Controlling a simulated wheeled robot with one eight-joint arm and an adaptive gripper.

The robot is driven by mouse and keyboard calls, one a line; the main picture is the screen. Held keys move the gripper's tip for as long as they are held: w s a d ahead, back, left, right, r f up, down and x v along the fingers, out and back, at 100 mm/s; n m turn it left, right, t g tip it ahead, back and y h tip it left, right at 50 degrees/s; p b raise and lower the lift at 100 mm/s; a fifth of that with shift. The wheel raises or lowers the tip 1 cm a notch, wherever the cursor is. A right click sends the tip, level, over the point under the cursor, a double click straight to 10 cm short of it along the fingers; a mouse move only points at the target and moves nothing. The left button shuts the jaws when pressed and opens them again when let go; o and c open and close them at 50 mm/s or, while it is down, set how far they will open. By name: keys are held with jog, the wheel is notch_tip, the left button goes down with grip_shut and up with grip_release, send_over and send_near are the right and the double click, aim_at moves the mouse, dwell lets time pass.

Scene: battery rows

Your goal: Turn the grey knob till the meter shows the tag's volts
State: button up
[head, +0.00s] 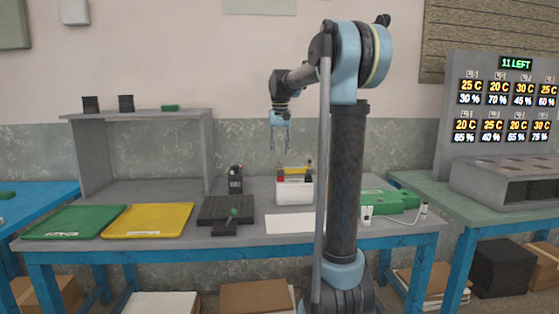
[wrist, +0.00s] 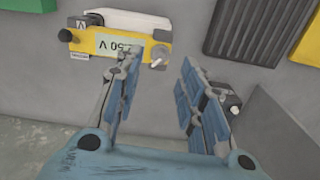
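A yellow meter (wrist: 120,42) with a pale display (wrist: 115,44) lies at the upper left of the wrist view. The display looks upside down; I make out a 50 and a V, but not the full reading. A light grey knob (wrist: 160,55) sits at the meter's right end, close to my left finger. A small white label (wrist: 79,56) is at its left end, too small to read. My gripper (wrist: 161,68) is open and empty, apart from the knob.
A dark ribbed mat (head: 228,206), yellow tray (head: 150,219) and green tray (head: 75,221) lie to the left. A black device (head: 235,180) stands behind the mat. A green unit (head: 388,199) with a cable is at right. White paper (head: 290,224) lies in front.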

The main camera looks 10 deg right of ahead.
notch_tip(320, 180, up, 7)
dwell(0.3)
jog(key=s+d+f+t, duration=0.1)
jog(key=s+d+f, duration=0.2)
jog(key=s+f, duration=1.4)
jog(key=s+d+f+t, duration=0.1)
jog(key=s+d+f, duration=0.2)
jog(key=s+f, duration=1.4)
jog(key=shift+s+d+f+n, duration=0.2)
jog(key=shift+s+d+n, duration=0.2)
jog(key=shift+s, duration=0.85)
jog(key=shift+w+f, duration=0.2)
jog(key=shift+w, duration=0.2)
